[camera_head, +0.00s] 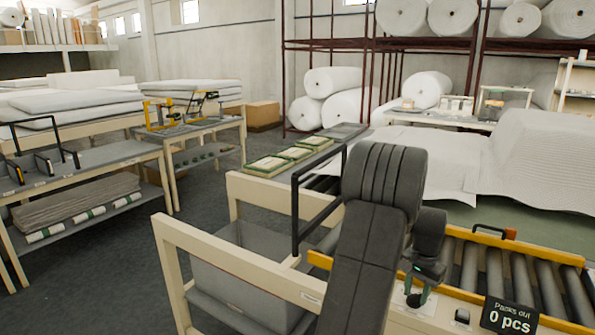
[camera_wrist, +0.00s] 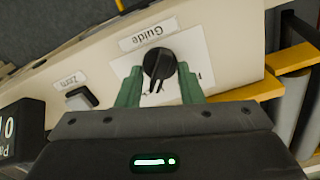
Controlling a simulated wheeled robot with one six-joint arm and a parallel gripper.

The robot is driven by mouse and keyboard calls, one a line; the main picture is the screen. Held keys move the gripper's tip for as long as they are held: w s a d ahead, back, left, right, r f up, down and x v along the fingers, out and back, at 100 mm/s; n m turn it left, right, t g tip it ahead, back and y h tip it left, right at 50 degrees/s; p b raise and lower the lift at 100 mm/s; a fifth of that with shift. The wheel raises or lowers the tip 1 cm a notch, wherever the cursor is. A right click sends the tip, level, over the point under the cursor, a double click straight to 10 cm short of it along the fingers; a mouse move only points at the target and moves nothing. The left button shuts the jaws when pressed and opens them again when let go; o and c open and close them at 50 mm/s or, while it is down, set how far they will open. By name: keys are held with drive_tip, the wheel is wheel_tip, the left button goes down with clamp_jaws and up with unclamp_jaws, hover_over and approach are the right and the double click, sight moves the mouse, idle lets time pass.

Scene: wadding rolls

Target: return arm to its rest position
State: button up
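My gripper (camera_head: 417,290) hangs at the end of my dark arm, in front of the cream side panel of the roller conveyor. In the wrist view its two green fingers (camera_wrist: 160,78) are apart, with bare gaps beside a black round knob (camera_wrist: 159,63) that shows between the tips. I see no contact with the knob, but I cannot tell the depth between them. The knob sits on a white plate under a "Guide" label (camera_wrist: 147,35). Nothing is held. My arm hides part of the conveyor and the frame behind it.
The conveyor rollers (camera_head: 495,275) and a black "Packs out 0 pcs" display (camera_head: 510,316) are right of my gripper. A grey bin (camera_head: 245,285) stands left of my arm. Open floor (camera_head: 120,265) lies further left.

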drive_tip(key=n, duration=0.5)
drive_tip(key=shift+n, duration=0.4)
drive_tip(key=shift+a, duration=0.1)
